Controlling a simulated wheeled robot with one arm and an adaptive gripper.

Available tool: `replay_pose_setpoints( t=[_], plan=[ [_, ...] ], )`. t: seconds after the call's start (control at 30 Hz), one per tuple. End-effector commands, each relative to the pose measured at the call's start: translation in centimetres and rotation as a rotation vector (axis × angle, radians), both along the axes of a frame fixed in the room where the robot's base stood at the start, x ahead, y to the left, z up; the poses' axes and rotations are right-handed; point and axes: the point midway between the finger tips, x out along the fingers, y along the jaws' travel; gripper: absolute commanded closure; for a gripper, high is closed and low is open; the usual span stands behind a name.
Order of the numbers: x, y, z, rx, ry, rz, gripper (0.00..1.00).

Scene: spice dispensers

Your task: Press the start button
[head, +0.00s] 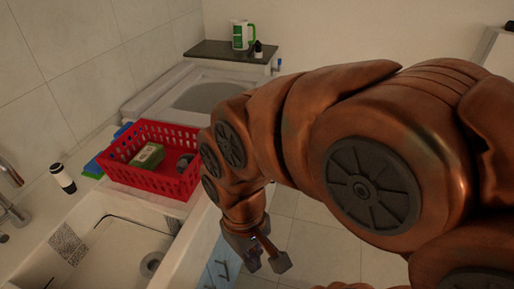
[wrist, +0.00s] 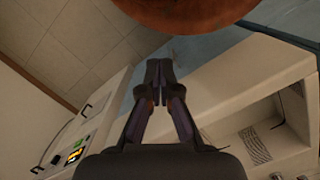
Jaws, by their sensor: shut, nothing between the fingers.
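No start button can be made out for certain. In the wrist view a white appliance (wrist: 95,125) stands at the left, with a small lit display (wrist: 75,155) and a green mark near it on its front; any button there is too small to tell. In the head view a white machine (head: 150,97) with a grey top panel stands behind the red basket. My gripper (head: 268,262) points down beside the sink counter, low in the head view. In the wrist view my gripper (wrist: 159,68) is shut and empty, apart from the appliance.
A red basket (head: 150,182) holding a green box (head: 147,156) sits on the counter by the white sink (head: 188,232). A black-and-white bottle (head: 62,178) stands left. A green-and-white jug (head: 242,36) stands on the dark back shelf (head: 215,50). Tiled floor (head: 305,220) lies clear.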

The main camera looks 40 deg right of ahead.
Motion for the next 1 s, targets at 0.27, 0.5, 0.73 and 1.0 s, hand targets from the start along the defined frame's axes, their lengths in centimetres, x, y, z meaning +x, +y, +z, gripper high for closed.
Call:
replay_pose_setpoints(
  t=[0.27,0.5,0.73,1.0],
  plan=[
    [8.6,-5.3,-4.8,-0.107,-0.214,-0.192,1.0],
    [18.5,-14.2,-8.3,-0.225,-0.507,-0.392,1.0],
    [26.5,-23.9,-11.1,-0.295,-0.812,-0.537,1.0],
    [32.9,-33.9,-13.9,-0.277,-1.164,-0.627,1.0]
  ],
)
